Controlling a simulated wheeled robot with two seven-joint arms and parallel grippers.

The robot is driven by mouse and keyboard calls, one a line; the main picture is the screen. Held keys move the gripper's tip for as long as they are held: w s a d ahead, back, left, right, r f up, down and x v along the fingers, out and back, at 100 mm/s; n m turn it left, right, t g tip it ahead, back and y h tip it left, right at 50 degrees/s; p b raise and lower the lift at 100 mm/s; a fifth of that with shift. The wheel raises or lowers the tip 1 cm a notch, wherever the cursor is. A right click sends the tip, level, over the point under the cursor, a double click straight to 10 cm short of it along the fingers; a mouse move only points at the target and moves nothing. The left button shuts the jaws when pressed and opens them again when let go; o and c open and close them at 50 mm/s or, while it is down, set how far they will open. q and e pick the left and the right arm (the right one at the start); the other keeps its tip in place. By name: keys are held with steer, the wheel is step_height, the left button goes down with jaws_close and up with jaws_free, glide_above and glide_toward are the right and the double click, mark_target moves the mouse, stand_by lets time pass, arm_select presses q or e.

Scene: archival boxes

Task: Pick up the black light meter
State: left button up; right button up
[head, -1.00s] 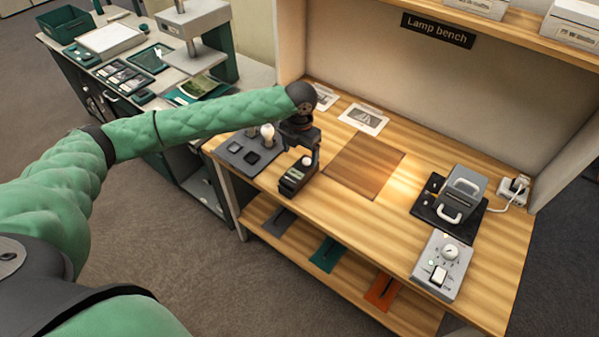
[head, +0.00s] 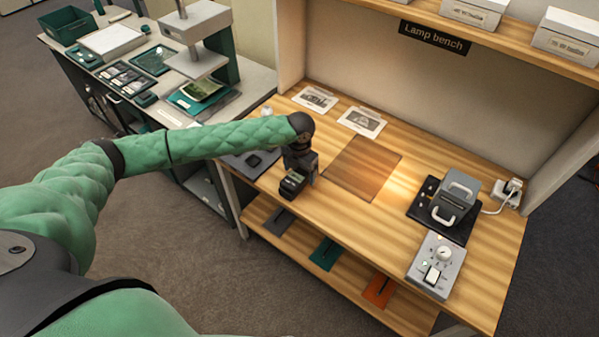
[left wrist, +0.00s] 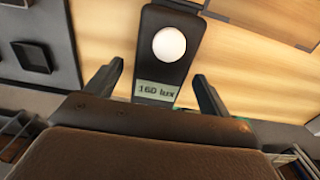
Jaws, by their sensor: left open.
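The black light meter (head: 292,184) lies on the wooden bench near its front left edge. In the left wrist view the light meter (left wrist: 166,25) shows a white dome and a display reading "160 lux". My left gripper (head: 301,167) is open, directly over the meter in the head view, and hides part of it. In the left wrist view the two fingers of my left gripper (left wrist: 158,75) stand apart, one on each side of the meter's display end. I cannot tell how far down they reach. My right gripper is not in view.
A dark tray (head: 252,164) lies left of the meter, partly hidden by my arm. A brown mat (head: 362,168) lies to its right. A grey lamp device (head: 455,200) and a control box (head: 436,266) stand at the bench's right. Below is a shelf with coloured slots.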

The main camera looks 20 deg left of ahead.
arm_select(q)
steer(key=shift+f, duration=0.3)
steer(key=shift+c, duration=0.2)
steer(key=c, duration=1.1)
steer(key=shift+r, duration=0.15)
